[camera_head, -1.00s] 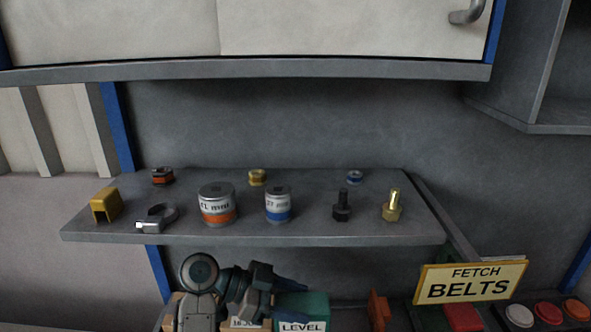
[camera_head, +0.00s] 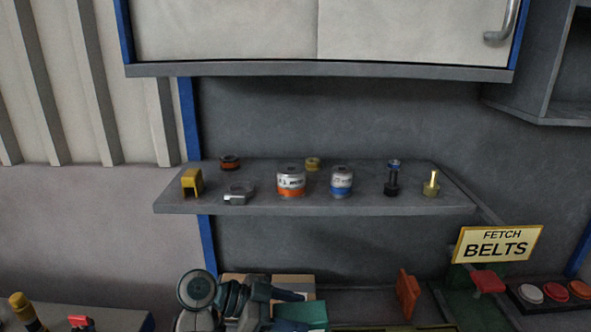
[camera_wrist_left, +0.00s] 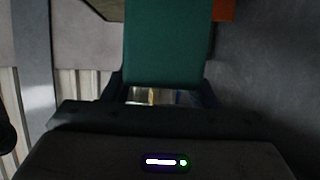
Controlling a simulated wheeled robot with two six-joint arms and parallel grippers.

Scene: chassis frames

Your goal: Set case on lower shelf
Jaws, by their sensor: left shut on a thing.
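The green case (camera_head: 303,313) is at the bottom of the head view, below the shelf of small parts. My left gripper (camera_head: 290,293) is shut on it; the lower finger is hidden. In the left wrist view the case (camera_wrist_left: 165,45) stands out between the two fingers (camera_wrist_left: 163,88). A grey shelf (camera_head: 320,207) holds several small parts. A lower grey surface (camera_head: 365,300) lies beneath it, partly cut off by the frame. I cannot tell whether the case touches that surface. My right gripper is not in view.
A tan box (camera_head: 270,281) sits just behind the case. An orange upright piece (camera_head: 407,292) stands to its right, then a red piece (camera_head: 487,282) and a "FETCH BELTS" sign (camera_head: 497,244). Round buttons (camera_head: 555,292) are at far right. Bare surface shows between case and orange piece.

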